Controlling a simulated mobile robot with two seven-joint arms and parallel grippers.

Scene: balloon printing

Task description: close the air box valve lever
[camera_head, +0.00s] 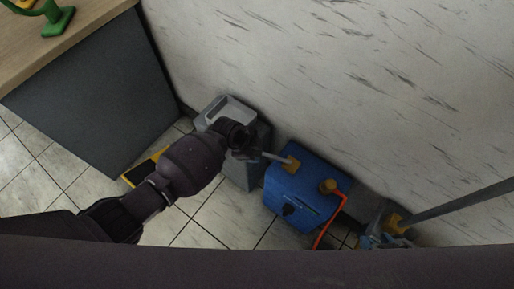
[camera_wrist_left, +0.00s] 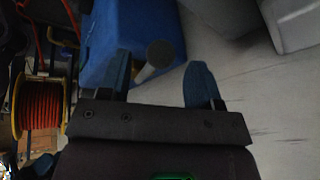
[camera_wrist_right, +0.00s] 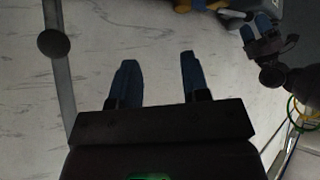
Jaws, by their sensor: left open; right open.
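The air box (camera_head: 310,188) is a blue box on the floor against the wall. Its valve lever (camera_head: 274,157) is a pale grey bar sticking out from a yellow fitting (camera_head: 291,163) on top, toward my left gripper (camera_head: 250,153). In the left wrist view, my left gripper (camera_wrist_left: 160,82) is open, with the round end of the lever (camera_wrist_left: 160,53) between its blue fingertips. I cannot tell whether a finger touches it. The blue box (camera_wrist_left: 110,38) shows behind. My right gripper (camera_wrist_right: 157,75) is open and empty in front of the wall; I do not make it out in the head view.
A grey bin (camera_head: 228,106) stands left of the air box by the wall. A red hose (camera_head: 331,222) runs from the box's other yellow fitting (camera_head: 327,186). A hose reel (camera_wrist_left: 38,105) shows in the left wrist view. A grey pole (camera_head: 465,200) crosses at right. A table (camera_head: 85,32) stands upper left.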

